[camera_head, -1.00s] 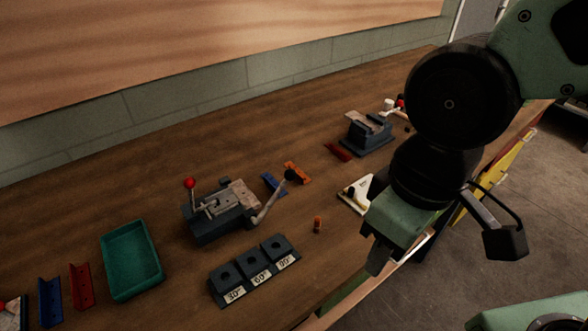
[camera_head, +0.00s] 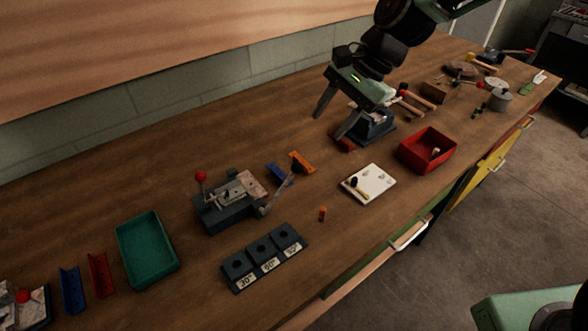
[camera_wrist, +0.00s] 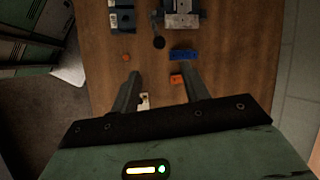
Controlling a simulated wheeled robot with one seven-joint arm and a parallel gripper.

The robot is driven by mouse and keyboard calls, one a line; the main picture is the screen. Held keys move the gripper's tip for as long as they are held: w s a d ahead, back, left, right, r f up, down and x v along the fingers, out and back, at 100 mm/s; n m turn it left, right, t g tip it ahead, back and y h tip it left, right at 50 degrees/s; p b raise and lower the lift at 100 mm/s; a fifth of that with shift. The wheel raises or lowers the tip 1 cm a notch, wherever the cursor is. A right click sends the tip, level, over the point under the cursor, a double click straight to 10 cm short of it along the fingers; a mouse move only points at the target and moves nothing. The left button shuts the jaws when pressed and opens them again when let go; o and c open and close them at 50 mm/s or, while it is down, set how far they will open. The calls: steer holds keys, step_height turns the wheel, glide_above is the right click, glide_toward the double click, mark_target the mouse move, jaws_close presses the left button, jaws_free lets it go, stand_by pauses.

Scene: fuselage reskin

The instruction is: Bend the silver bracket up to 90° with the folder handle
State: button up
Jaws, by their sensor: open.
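The folder (camera_head: 222,212) stands mid-bench, with a red ball on one lever. My gripper (camera_head: 329,127) is open and empty above the bench, to the right of and behind the folder.
Blue (camera_head: 278,172) and orange (camera_head: 302,162) brackets lie beside the handle. Angle blocks (camera_head: 264,258) and a small orange peg (camera_head: 322,214) stand in front. A green tray (camera_head: 176,262) is left. A white board (camera_head: 380,180), red bin (camera_head: 428,150) and blue-based device (camera_head: 376,128) are right.

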mark_target(298, 164)
steer(key=p+x, duration=0.2)
steer(key=x, duration=1.4)
steer(key=shift+s+f+p, duration=0.1)
steer(key=shift+f+p, duration=0.05)
steer(key=shift+p, duration=0.25)
jaws_close()
steer(key=shift+s, duration=0.1)
